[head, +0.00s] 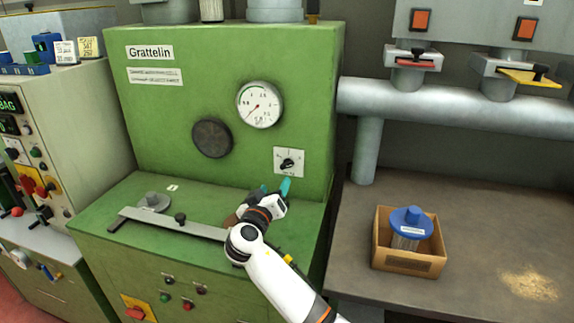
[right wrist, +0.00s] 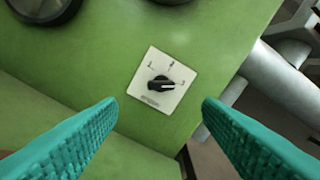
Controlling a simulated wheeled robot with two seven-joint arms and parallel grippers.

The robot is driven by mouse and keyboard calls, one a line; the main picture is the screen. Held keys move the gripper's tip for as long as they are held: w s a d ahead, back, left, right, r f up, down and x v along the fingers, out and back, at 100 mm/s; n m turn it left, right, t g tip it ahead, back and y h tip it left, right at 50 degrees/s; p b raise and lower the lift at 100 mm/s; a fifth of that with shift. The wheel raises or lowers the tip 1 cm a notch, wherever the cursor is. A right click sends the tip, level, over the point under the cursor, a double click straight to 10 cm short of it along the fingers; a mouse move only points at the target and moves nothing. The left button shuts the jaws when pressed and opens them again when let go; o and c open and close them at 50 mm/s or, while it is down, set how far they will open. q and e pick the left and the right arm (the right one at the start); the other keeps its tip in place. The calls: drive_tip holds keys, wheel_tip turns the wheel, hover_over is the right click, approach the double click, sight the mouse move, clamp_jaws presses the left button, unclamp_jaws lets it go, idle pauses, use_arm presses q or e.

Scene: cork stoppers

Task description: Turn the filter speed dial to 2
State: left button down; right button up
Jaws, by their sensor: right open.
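The filter speed dial is a black knob (head: 288,164) on a square white plate (head: 279,155) on the front of the green machine. In the right wrist view the knob (right wrist: 160,85) sits near the middle of its plate (right wrist: 146,98), with small marks to its left, above it and to its right. Its white pointer line is turned to the right, toward the right mark; the numerals are too small to read surely. My right gripper (head: 275,188) is just below and in front of the dial. Its teal fingers (right wrist: 160,110) are wide apart, empty and clear of the knob. My left gripper is out of view.
A round gauge (head: 260,104) and a dark round disc (head: 212,138) are on the panel left of the dial. A flat metal bar (head: 172,223) lies on the green ledge below. To the right, a cardboard box (head: 408,262) holds a blue-topped filter (head: 411,220).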

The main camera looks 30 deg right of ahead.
sight(286, 166)
drive_tip(key=p+x, duration=0.1)
drive_tip(key=x, duration=0.8)
drive_tip(key=shift+w+d, duration=0.35)
drive_tip(key=shift+d, duration=0.2)
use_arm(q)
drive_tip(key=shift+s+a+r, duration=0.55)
use_arm(e)
drive_tip(key=c, duration=1)
